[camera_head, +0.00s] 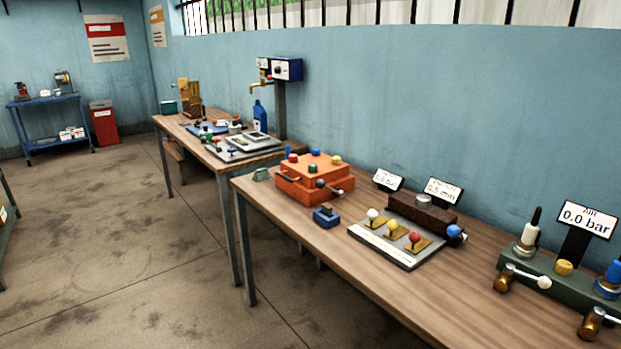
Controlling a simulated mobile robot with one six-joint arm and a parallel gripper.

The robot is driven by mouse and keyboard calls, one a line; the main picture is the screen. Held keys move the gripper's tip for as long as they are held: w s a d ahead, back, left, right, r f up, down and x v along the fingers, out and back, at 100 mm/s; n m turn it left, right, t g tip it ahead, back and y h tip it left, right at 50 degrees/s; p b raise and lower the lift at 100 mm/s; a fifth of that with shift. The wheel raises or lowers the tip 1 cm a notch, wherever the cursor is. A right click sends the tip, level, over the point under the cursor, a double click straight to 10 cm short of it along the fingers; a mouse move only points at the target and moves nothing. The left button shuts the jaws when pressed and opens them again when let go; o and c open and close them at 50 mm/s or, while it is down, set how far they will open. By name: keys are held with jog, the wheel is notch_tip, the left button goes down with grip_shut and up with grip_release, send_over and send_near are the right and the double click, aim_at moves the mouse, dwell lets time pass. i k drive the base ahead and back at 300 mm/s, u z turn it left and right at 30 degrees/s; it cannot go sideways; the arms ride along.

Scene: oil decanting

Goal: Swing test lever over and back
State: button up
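No part is readable as labelled "test lever", so I cannot tell which lever it is. Several levers show on the near wooden bench. A dark lever (332,188) sticks out of the front of the orange box (309,175). A lever with a white ball end (543,282) reaches right from a brass valve (504,279) on the green air unit (548,270). A second brass valve (591,322) with a lever stands at the right edge, partly cut off. The grey plate (383,246) bears white, yellow and red knobs. My gripper is not in view.
The air display (587,216) reads 0.0 bar. A small blue block (327,217) lies before the orange box. Farther left is a second bench (178,130) with a tap column. The floor (110,240) left of the benches is clear.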

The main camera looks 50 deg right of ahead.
aim_at(320, 184)
jog(key=u, duration=0.1)
jog(key=i, duration=1.05)
jog(key=z, duration=0.05)
